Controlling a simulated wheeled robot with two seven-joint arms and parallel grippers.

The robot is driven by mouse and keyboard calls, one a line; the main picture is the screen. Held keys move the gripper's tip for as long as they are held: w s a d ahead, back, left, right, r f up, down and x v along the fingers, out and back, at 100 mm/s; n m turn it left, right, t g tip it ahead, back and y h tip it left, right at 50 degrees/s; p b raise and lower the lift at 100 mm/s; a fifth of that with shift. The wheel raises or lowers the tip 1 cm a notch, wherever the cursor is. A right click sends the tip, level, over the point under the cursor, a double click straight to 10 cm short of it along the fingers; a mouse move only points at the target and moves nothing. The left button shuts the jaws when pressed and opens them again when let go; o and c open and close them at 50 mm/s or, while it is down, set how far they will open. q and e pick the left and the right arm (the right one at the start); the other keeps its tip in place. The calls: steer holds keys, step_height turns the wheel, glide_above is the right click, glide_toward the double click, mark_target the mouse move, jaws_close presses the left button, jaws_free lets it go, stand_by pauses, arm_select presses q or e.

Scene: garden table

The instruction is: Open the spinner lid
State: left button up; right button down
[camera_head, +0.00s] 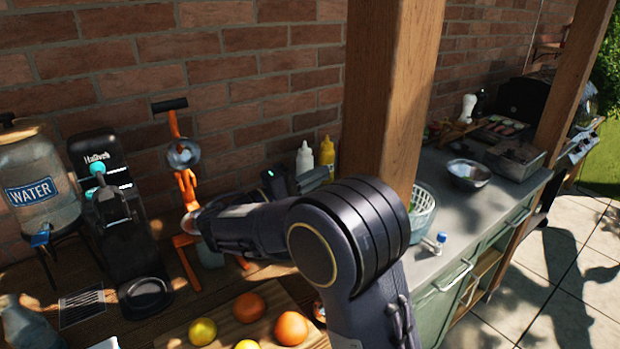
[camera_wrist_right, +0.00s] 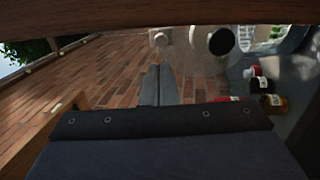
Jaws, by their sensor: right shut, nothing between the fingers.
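A pale, slatted round basket (camera_head: 423,212) with greens inside stands on the grey counter beside the wooden post in the head view. It looks like the spinner; its left part is hidden by the post and my arm, and I cannot make out a lid on it. My right gripper (camera_head: 315,179) is left of the post, near the brick wall and apart from the basket. In the right wrist view its fingers (camera_wrist_right: 158,85) are together and empty. A pale round thing with a black knob (camera_wrist_right: 222,41) lies beyond them; I cannot tell what it is. My left gripper is not in view.
The wooden post (camera_head: 393,95) stands between gripper and basket. Two squeeze bottles (camera_head: 327,152) are behind the gripper. Oranges and lemons lie on a board (camera_head: 238,333) in front. A metal bowl (camera_head: 468,174) stands right of the basket, with bare counter (camera_head: 470,215) between.

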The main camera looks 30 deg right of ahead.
steer(key=d+r+p, duration=0.1)
steer(key=d+p, duration=0.1)
steer(key=d, duration=0.7)
steer(key=shift+w+r, duration=0.2)
steer(key=shift+r, duration=0.1)
steer(key=shift+d+r+y+p, duration=0.4)
steer(key=shift+d+r+p, duration=0.15)
steer(key=shift+d, duration=0.1)
steer(key=shift+d+r+y, duration=0.15)
steer(key=shift+d+y, duration=0.15)
steer(key=shift+d, duration=0.05)
steer(key=shift+w, duration=0.1)
steer(key=shift+a+f, duration=0.15)
steer(key=shift+f, duration=0.1)
